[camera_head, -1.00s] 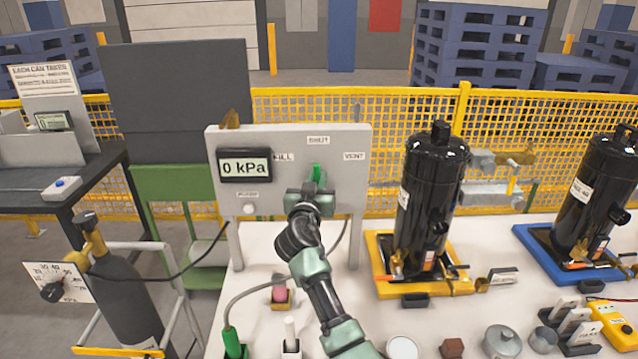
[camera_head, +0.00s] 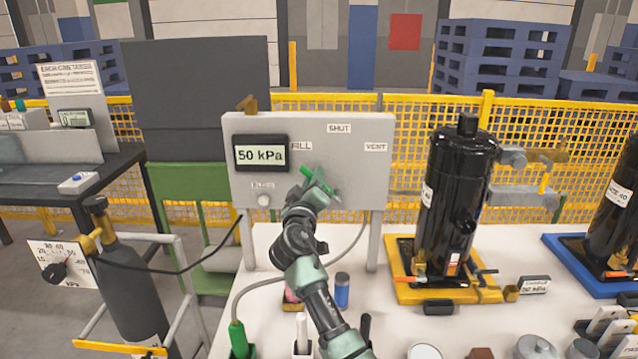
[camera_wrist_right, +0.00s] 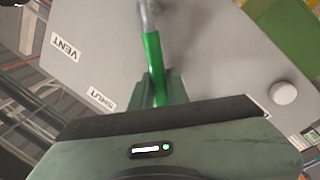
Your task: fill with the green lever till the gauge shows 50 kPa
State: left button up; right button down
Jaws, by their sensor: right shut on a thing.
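The gauge (camera_head: 261,153) on the grey panel (camera_head: 355,190) reads 50 kPa. The green lever (camera_head: 318,181) is on the panel below and right of the FILL label, and it leans up and to the left. My right gripper (camera_head: 318,192) is at the lever. In the right wrist view the green lever (camera_wrist_right: 153,68) runs down between the jaws, and the gripper (camera_wrist_right: 160,92) is shut on it. The SHUT label (camera_head: 339,128) is above and the VENT label (camera_head: 376,147) is at the right. My left gripper is not in view.
A black compressor (camera_head: 456,195) stands in a yellow tray (camera_head: 470,296) right of the panel. A gas cylinder (camera_head: 133,295) is at the left, with a hose to the panel. Small items lie along the table's front. A yellow mesh fence (camera_head: 410,150) is behind.

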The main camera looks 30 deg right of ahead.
jog(key=shift+w+a+f+n, duration=0.1)
jog(key=shift+a+f+n, duration=0.1)
jog(key=shift+f+n, duration=0.15)
dwell(0.3)
jog(key=c, duration=1.4)
grip_release()
jog(key=shift+o, duration=0.2)
jog(key=shift+r, duration=0.1)
jog(key=b+v, duration=0.1)
jog(key=v, duration=0.7)
jog(key=shift+b, duration=0.35)
